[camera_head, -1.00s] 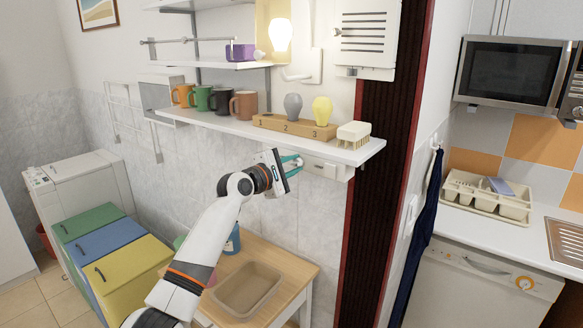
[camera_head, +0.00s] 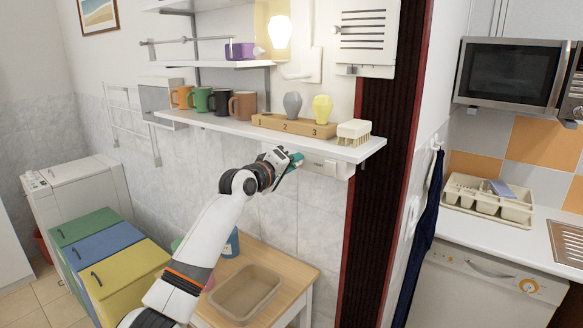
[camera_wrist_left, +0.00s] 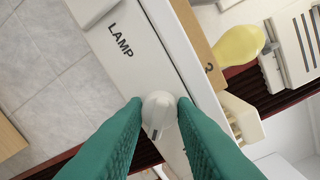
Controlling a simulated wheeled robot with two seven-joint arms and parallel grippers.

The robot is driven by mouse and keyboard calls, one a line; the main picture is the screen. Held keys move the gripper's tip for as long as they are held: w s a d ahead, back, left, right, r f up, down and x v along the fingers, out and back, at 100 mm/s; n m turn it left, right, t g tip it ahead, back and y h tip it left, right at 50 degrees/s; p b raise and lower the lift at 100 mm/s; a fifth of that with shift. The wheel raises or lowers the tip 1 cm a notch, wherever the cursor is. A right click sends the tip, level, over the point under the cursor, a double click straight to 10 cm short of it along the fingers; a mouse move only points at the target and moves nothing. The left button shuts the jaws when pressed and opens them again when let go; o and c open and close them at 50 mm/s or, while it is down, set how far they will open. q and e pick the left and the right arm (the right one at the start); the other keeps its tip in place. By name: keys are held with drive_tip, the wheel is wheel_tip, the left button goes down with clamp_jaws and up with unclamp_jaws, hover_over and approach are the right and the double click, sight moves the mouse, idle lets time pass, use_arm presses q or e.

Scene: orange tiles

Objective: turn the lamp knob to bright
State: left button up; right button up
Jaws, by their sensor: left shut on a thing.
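The lamp knob (camera_wrist_left: 159,110) is a round white knob with a small pale mark. It sits on a white panel (camera_wrist_left: 150,48) lettered LAMP, under the shelf. My left gripper (camera_wrist_left: 158,118) is shut on the knob, one green finger on each side. In the head view, the left gripper (camera_head: 297,160) reaches the panel (camera_head: 324,166) below the shelf edge, and its fingers hide the knob. The lamp bulb (camera_head: 279,33) on the wall above glows bright white-yellow. My right gripper is not in view.
The white shelf (camera_head: 352,151) is close above the gripper. It carries several mugs (camera_head: 242,105), a numbered wooden block (camera_head: 262,121) with a grey and a yellow bulb, and a brush (camera_head: 353,132). A table with a tan tray (camera_head: 246,295) stands below.

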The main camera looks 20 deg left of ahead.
use_arm(q)
drive_tip(key=m, duration=0.3)
drive_tip(key=m+b, duration=0.1)
drive_tip(key=m, duration=0.3)
drive_tip(key=m+b, duration=0.1)
drive_tip(key=m, duration=0.2)
drive_tip(key=shift+d+f+m+t+y, duration=0.1)
drive_tip(key=shift+f+m+t+y, duration=0.2)
drive_tip(key=shift+t+y, duration=0.1)
drive_tip(key=m, duration=0.2)
drive_tip(key=shift+m, duration=0.3)
drive_tip(key=m, duration=0.2)
drive_tip(key=shift+m, duration=0.4)
drive_tip(key=shift+m+t+h+p, duration=0.4)
drive_tip(key=shift+m+p, duration=1.85)
drive_tip(key=shift+m, duration=2.85)
